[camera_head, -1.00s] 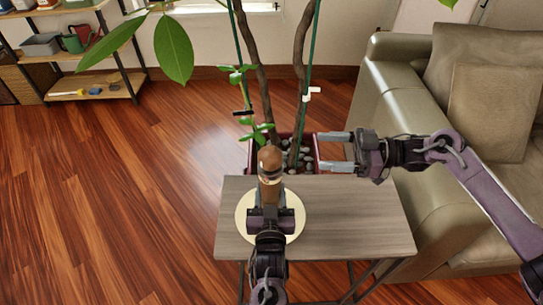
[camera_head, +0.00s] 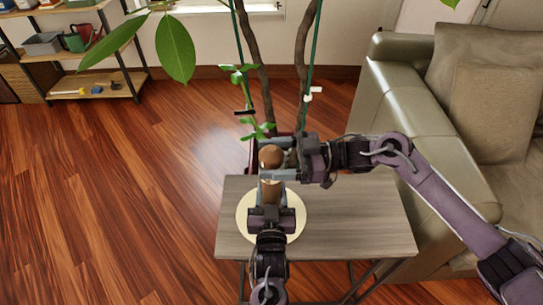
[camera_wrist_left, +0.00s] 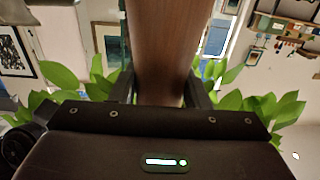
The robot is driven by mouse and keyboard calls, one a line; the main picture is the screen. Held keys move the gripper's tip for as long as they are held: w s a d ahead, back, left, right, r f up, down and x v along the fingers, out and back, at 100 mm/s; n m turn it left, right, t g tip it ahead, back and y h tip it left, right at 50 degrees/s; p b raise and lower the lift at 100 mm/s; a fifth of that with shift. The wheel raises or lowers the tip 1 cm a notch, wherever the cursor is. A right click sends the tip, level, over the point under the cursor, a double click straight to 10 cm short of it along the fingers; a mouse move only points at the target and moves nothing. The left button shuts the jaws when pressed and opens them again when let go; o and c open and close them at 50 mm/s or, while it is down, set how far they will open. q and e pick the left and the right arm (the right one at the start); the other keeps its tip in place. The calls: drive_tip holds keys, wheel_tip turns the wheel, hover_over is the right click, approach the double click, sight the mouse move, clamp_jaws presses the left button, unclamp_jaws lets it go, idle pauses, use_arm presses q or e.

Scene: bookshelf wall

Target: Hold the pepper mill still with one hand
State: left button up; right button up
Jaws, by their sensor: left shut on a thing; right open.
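The brown wooden pepper mill (camera_head: 271,157) stands upright on a round pale plate (camera_head: 246,218) on the small grey table (camera_head: 355,230). My left gripper (camera_head: 270,200) is shut on the mill's lower body; the left wrist view shows the brown body of the mill (camera_wrist_left: 160,45) between the two fingers (camera_wrist_left: 160,92). My right gripper (camera_head: 276,161) is open at the mill's top, coming from the right, with one finger on the far side and one on the near side of the round head. Whether its fingers touch the head cannot be told.
A potted plant with two trunks (camera_head: 254,50) rises just behind the table. A grey-green sofa (camera_head: 405,100) stands to the right, under my right arm. Shelves (camera_head: 85,72) stand at the far left. The table's right part is bare.

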drive_tip(key=shift+a, duration=0.1)
drive_tip(key=shift+c, duration=0.4)
drive_tip(key=c, duration=0.9)
drive_tip(key=shift+s+f+t, duration=0.1)
drive_tip(key=shift+t, duration=0.2)
drive_tip(key=m+t, duration=0.2)
drive_tip(key=t, duration=0.1)
drive_tip(key=shift+s+a+m, duration=0.1)
drive_tip(key=shift+m, duration=0.3)
drive_tip(key=shift+m+t+h, duration=0.55)
drive_tip(key=shift+m+t, duration=0.3)
drive_tip(key=shift+t, duration=0.6)
drive_tip(key=shift+m+t+h, duration=0.55)
drive_tip(key=shift+m+t, duration=0.3)
drive_tip(key=shift+t, duration=0.6)
drive_tip(key=o, duration=1)
